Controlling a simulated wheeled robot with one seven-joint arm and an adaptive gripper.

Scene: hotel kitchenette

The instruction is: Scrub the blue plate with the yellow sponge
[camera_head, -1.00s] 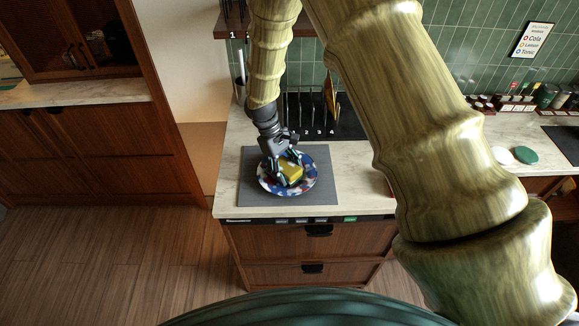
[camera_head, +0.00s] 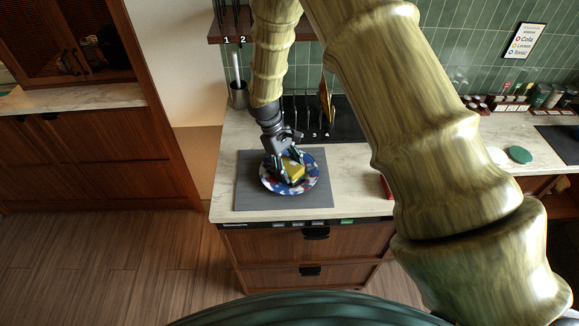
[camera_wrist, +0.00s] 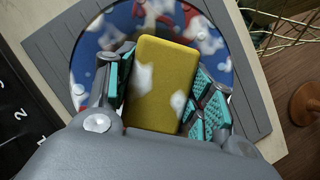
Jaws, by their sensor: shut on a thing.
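The blue plate (camera_head: 269,181), patterned with white and red patches, lies on a grey mat (camera_head: 252,196) on the counter. In the wrist view the plate's rim (camera_wrist: 88,62) shows around the sponge. My gripper (camera_head: 290,175) is low over the plate and shut on the yellow sponge (camera_wrist: 155,80). The sponge carries white patches and sits between the teal finger pads in the wrist view. It also shows over the plate in the head view (camera_head: 295,170). I cannot tell whether it touches the plate.
A dark rack (camera_head: 345,124) with upright slots stands behind the mat. A metal holder (camera_head: 238,95) with a handle is at the back left. A red object (camera_head: 386,187) lies right of the mat, partly behind my arm. A green disc (camera_head: 519,155) lies farther right.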

